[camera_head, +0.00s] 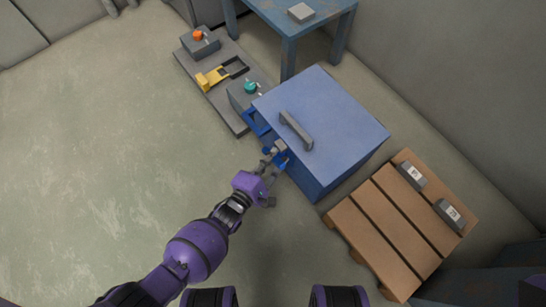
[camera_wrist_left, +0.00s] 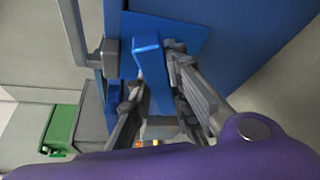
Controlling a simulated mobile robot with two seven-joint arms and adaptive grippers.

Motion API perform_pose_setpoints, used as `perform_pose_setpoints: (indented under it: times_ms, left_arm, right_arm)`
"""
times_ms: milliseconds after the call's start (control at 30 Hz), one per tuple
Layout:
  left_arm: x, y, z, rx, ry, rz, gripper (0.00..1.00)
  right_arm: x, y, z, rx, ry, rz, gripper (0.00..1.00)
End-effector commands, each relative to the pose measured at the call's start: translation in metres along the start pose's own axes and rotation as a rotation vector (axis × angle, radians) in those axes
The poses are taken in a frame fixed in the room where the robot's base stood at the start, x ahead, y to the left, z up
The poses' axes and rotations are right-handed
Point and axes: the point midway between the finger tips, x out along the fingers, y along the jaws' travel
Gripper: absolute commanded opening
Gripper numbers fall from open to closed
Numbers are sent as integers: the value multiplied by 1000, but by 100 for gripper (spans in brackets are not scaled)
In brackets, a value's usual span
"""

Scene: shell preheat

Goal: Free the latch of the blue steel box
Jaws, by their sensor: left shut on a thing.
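The blue steel box (camera_head: 345,115) stands on the floor, with a grey handle (camera_head: 296,130) on its upper face. Its latch (camera_head: 282,161) is a small blue piece at the near left side, partly hidden by my gripper. My left gripper (camera_head: 275,158) is at that side of the box, shut on the latch. In the left wrist view the blue latch bar (camera_wrist_left: 150,62) lies between the two grey fingers (camera_wrist_left: 155,95), in front of the blue box wall (camera_wrist_left: 235,25). My right gripper does not show.
A grey base plate (camera_head: 213,92) behind the box carries a yellow clamp (camera_head: 211,78), an orange knob (camera_head: 198,36) and a teal knob (camera_head: 250,87). A wooden pallet (camera_head: 372,219) with two grey blocks lies at right. A blue table (camera_head: 322,18) stands behind. The left floor is clear.

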Motion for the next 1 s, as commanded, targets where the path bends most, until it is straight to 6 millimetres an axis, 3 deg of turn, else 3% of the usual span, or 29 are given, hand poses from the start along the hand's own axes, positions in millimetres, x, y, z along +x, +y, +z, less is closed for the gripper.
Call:
perform_pose_setpoints:
  times_ms: [333, 600, 1000]
  left_arm:
    - [0, -1, -1, 246, 0, 103, 0]
    - [0, -1, -1, 373, 0, 155, 0]
    - [-1, -1, -1, 428, 1, 176, 0]
  right_arm:
    - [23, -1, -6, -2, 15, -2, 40]
    - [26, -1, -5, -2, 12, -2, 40]
    - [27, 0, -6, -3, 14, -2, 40]
